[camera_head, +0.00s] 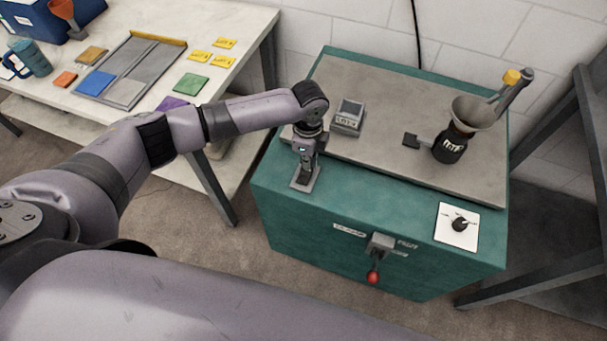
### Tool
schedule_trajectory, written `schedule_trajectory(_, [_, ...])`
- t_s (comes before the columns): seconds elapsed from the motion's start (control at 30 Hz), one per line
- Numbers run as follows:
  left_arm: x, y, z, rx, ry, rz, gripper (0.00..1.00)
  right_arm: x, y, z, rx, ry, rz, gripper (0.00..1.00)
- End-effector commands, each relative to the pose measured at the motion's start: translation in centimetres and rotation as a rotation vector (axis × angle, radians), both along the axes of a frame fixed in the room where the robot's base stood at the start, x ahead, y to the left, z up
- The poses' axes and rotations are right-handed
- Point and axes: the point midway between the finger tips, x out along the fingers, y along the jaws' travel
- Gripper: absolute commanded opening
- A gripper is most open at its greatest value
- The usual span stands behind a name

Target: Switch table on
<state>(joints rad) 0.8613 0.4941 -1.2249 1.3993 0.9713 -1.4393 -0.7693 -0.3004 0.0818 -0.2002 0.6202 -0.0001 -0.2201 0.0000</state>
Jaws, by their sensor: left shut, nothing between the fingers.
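The green table (300,229) is a cabinet with a grey top plate (385,95). A white plate with a black rotary knob (459,224) sits at its front right corner. A lever with a red ball (373,278) hangs on its front face beside small labels. My left gripper (303,179) is shut and empty, pointing down at a small grey plate (312,186) on the table's front left edge. The fingers cover the middle of that plate, so I cannot tell what is on it or whether they touch it. My right gripper is not in view.
A small grey device with a display (348,116) stands near my left wrist. A white table (230,85) with coloured tiles is at left. Dark metal legs (545,265) stand at right.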

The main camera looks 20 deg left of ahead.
Motion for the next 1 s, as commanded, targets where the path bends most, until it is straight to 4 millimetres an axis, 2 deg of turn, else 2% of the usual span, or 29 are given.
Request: schedule_trajectory(1.0, [-0.1,0.0,-1.6,0.000,0.002,-0.001,0.00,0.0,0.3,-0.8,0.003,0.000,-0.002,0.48])
